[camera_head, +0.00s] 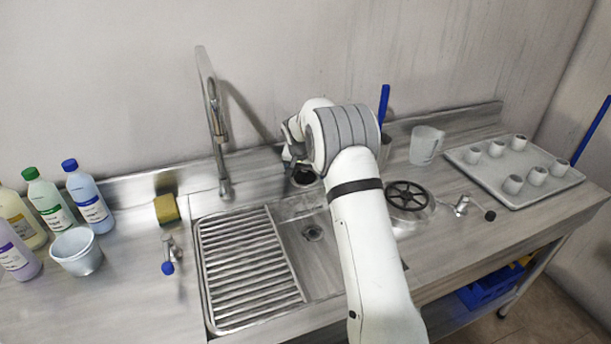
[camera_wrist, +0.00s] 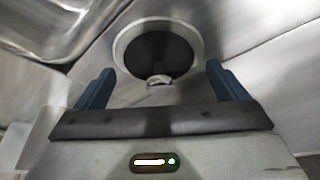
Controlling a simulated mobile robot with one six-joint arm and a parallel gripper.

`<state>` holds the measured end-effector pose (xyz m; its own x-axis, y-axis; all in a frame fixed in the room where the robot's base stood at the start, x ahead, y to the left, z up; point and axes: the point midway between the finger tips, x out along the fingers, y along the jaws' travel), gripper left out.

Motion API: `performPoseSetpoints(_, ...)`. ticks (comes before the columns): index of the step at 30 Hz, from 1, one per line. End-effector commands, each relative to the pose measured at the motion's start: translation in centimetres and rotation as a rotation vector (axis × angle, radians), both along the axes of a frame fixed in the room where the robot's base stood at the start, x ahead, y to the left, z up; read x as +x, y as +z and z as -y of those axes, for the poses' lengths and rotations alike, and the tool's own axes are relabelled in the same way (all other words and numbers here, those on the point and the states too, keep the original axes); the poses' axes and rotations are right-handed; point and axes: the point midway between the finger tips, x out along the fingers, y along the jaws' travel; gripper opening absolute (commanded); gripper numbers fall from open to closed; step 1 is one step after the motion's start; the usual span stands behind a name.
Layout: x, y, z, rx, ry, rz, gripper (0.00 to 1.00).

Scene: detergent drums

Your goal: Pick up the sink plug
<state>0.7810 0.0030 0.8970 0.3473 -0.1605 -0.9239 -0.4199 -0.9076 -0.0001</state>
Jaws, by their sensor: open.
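A round dark disc with a pale rim and a small pale tab on its near edge, which looks like the sink plug (camera_wrist: 160,50), lies on the steel surface ahead of my gripper in the wrist view. In the head view a dark round thing, likely the same plug (camera_head: 303,178), shows behind the sink, partly covered by my arm. My gripper (camera_wrist: 160,76) is open, with its two blue fingers apart on either side of the tab and nothing held. In the head view my gripper (camera_head: 291,150) is mostly hidden by the wrist.
The sink basin (camera_head: 322,262) with its drain and ribbed board (camera_head: 245,262) lies in front. A tall faucet (camera_head: 218,130) stands left of my gripper. A black wheel-like round (camera_head: 408,194), a jug (camera_head: 426,145) and a tray of cups (camera_head: 477,190) are to the right.

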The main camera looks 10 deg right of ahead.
Motion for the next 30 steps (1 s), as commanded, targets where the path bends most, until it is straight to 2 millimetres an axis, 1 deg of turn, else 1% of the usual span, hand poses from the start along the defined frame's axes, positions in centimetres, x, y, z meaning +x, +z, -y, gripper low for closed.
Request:
performPoseSetpoints(2, 0.0, 0.02, -0.01, 0.0, 0.0, 0.0, 0.92)
performPoseSetpoints(3, -0.01, 0.02, -0.03, 0.0, 0.0, 0.0, 0.91)
performPoseSetpoints(18, -0.02, 0.06, -0.11, 0.0, 0.001, 0.0, 0.5)
performPoseSetpoints(21, -0.01, 0.08, -0.13, 0.0, 0.001, 0.0, 0.43)
performPoseSetpoints(30, 0.01, 0.39, -0.15, 0.0, 0.002, 0.001, 0.43)
